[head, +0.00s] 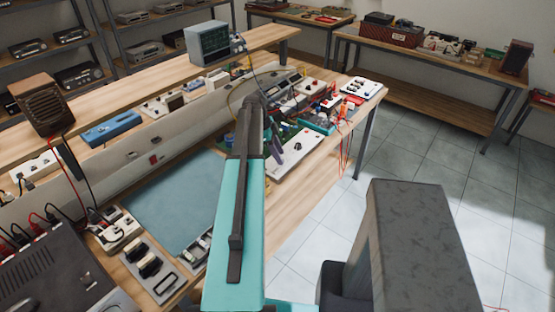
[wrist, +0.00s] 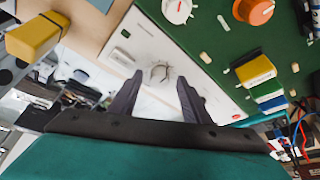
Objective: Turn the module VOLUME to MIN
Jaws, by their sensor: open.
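A white module panel (wrist: 130,42) lies under my gripper in the wrist view, with a round knob (wrist: 160,73) on it. Its lettering is too small to read, so I cannot confirm it is VOLUME or tell the knob's setting. My gripper (wrist: 160,78) is open, with one dark finger on each side of the knob. I cannot tell whether either finger touches it. In the head view a white panel (head: 301,150) shows at the bench's right edge, beside my gripper, which is largely hidden by my arm.
A green board with a white knob (wrist: 177,10), an orange knob (wrist: 255,10) and a yellow block (wrist: 256,70) borders the panel. Another yellow block (wrist: 37,36) is at upper left. Red and blue wires (wrist: 303,135) are at right. The bench is crowded; floor (head: 320,240) is open.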

